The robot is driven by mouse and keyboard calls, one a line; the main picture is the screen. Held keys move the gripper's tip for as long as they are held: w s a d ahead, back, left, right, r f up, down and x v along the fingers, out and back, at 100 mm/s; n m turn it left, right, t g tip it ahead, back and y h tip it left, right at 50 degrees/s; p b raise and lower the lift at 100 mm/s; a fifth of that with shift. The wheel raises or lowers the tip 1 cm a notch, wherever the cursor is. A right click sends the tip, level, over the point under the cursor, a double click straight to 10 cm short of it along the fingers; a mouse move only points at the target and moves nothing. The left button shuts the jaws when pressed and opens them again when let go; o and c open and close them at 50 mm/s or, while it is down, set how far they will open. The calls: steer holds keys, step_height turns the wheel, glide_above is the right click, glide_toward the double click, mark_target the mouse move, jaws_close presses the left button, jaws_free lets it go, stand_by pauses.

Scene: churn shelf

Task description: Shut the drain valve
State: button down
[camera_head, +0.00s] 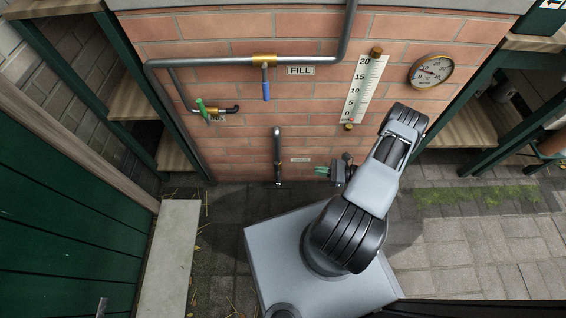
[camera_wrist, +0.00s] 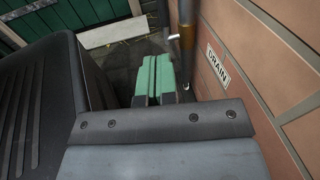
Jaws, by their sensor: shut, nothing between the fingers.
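The drain pipe (camera_head: 277,150) runs down the lower brick wall in the head view, beside a small white label (camera_head: 300,160). In the wrist view this label reads DRAIN (camera_wrist: 217,66), and the pipe with a brass section (camera_wrist: 187,38) stands to its left.
Above are a FILL valve with a blue lever (camera_head: 266,82) hanging down and a green-handled valve (camera_head: 203,110) at left. A level scale (camera_head: 364,88) and a round gauge (camera_head: 432,71) are on the wall. A pale bench (camera_head: 168,250) and green door (camera_head: 60,190) stand left. Paving at right is open.

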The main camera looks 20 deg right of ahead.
steer(key=shift+f+m+t, duration=0.3)
steer(key=shift+f+t, duration=0.05)
steer(key=shift+t, duration=0.15)
steer(key=b, duration=0.3)
glide_toward(277, 166)
steer(key=w+a+f, duration=0.2)
steer(key=w+a, duration=0.1)
steer(key=a, duration=0.1)
steer(key=shift+x, duration=1.1)
steer(key=shift+w+d+r+h, duration=0.1)
steer(key=shift+w+r+h, duration=0.05)
steer(key=shift+r+h, duration=0.15)
